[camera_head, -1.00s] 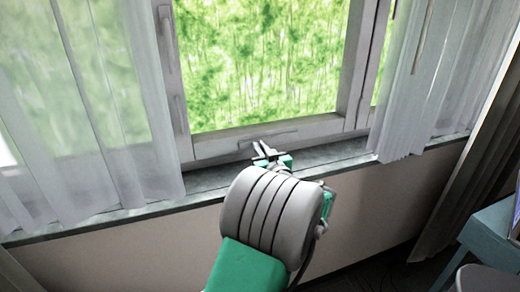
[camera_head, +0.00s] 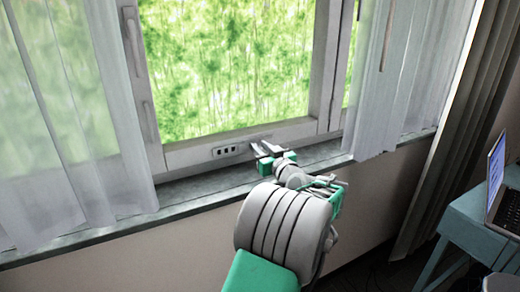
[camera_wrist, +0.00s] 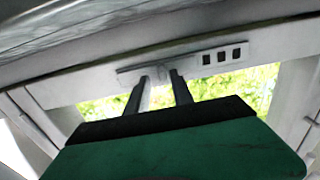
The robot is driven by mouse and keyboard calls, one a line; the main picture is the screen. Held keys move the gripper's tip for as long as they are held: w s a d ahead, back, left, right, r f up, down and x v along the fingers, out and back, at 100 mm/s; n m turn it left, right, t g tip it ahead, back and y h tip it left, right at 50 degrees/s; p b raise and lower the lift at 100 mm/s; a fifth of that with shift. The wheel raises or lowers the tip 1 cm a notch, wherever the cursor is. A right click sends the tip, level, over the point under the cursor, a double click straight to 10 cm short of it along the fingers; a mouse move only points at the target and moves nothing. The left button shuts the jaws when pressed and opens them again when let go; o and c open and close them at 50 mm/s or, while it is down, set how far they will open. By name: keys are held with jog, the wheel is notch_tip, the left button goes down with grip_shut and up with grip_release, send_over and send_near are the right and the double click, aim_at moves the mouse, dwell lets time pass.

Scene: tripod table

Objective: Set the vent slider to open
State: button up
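The vent slider (camera_wrist: 200,62) is a pale strip on the window's lower frame rail. Several small dark slots show at its uncovered end, left of my gripper in the head view and right of it in the wrist view. The slots also show in the head view (camera_head: 226,151). My gripper (camera_wrist: 160,80) reaches the strip with its two dark fingers apart and a pale tab of the slider between them. The fingers look closed onto the tab; the exact contact is hard to see. In the head view my gripper (camera_head: 266,148) is at the rail, right of the slots.
A grey sill (camera_head: 200,196) runs below the window, close under my gripper. Sheer curtains hang left (camera_head: 60,110) and right (camera_head: 390,90). A window handle (camera_head: 134,45) is on the left frame. A blue table (camera_head: 470,215) with a laptop (camera_head: 500,190) stands at the right.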

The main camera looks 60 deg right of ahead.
jog(key=shift+o, duration=0.3)
jog(key=v, duration=0.7)
jog(key=shift+s+a, duration=0.25)
jog(key=shift+s, duration=0.05)
